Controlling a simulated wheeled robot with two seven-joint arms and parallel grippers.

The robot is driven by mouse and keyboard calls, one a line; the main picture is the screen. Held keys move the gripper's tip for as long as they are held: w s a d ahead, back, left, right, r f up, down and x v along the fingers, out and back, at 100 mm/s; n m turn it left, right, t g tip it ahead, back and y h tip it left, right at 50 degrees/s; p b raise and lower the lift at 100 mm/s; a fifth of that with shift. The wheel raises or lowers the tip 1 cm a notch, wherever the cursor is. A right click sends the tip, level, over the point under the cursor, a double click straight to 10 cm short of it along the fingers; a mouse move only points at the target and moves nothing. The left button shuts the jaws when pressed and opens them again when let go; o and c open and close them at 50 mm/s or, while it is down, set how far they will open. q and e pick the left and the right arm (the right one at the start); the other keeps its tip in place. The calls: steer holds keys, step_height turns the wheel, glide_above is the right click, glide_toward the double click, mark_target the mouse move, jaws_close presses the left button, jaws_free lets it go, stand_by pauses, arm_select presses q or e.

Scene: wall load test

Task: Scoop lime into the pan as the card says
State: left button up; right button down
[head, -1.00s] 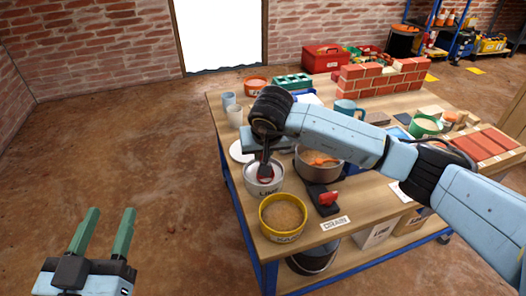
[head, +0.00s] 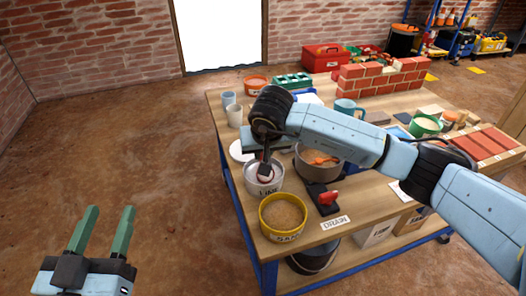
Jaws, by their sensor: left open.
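The white lime tin (head: 264,188) stands near the left edge of the workbench, its label facing me. My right gripper (head: 266,143) is above it, fingers partly hidden by my wrist, shut on a dark-handled scoop (head: 265,166). The scoop points down into the tin's mouth, with pale material at its lower end. The grey pan (head: 318,170) is just right of the tin, partly behind my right arm, with sandy material and something orange inside. My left gripper (head: 101,232) is open and empty over the floor at lower left. I cannot make out the card for certain.
A yellow tub of sand (head: 283,229) stands in front of the tin. A dark block with a red knob (head: 328,198) and a DRAIN label (head: 335,222) are to its right. Cups (head: 234,116), a blue mug (head: 346,108) and a small brick wall (head: 384,78) are behind.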

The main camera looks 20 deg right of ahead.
steer(key=shift+r+p, duration=1.7)
steer(key=shift+r, duration=0.9)
